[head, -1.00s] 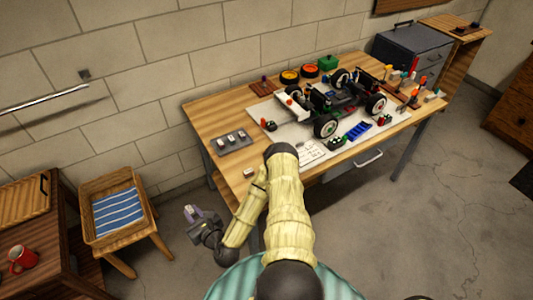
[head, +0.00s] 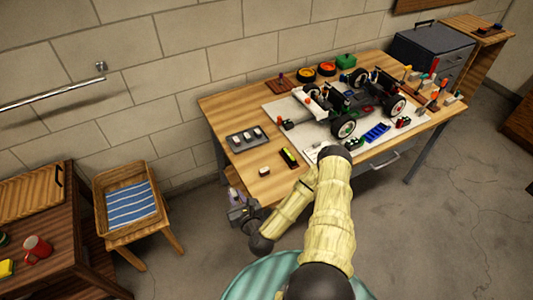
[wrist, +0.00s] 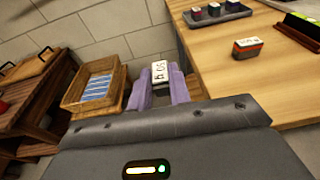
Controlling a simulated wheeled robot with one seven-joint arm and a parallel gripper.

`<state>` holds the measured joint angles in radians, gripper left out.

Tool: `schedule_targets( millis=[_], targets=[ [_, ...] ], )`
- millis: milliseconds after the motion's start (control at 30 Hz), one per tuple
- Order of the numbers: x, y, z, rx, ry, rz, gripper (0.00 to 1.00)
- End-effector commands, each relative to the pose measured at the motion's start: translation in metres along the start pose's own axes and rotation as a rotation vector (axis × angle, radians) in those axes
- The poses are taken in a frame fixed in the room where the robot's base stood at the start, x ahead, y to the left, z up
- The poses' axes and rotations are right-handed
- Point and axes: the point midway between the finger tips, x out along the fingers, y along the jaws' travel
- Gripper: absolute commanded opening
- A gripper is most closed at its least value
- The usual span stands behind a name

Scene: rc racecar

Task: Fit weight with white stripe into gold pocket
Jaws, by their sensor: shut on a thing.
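My gripper (head: 238,213) is off the left front corner of the table, beside a wooden stool. In the wrist view its purple fingers (wrist: 162,88) are shut on a small weight (wrist: 160,72) with a white, marked face. I cannot make out a stripe on it. Another small weight (wrist: 247,50), with a white marked top and an orange band, rests on the table near its left edge; it also shows in the head view (head: 264,171). The racecar (head: 357,103) stands on a pale mat farther right. I cannot pick out the gold pocket.
A grey tray (head: 247,139) with several small blocks lies at the table's left. A black and yellow-green item (head: 289,157) lies right of the loose weight. A stool with a blue striped cloth (head: 130,204) and a dark table with a red mug (head: 37,247) stand left.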

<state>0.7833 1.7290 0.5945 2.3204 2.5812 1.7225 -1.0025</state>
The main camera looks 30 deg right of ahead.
Motion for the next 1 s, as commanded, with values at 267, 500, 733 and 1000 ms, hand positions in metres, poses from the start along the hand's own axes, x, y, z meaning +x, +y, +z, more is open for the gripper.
schedule_targets(
  millis=[267,500,733,1000],
  targets=[
    [0.007,-0.009,0.000,-0.006,-0.003,0.007,0.00],
    [0.030,-0.045,0.007,-0.020,-0.006,0.044,0.00],
    [0.051,-0.090,0.022,-0.026,-0.003,0.074,0.00],
    [0.064,-0.149,0.050,-0.026,-0.003,0.074,0.00]
  ],
)
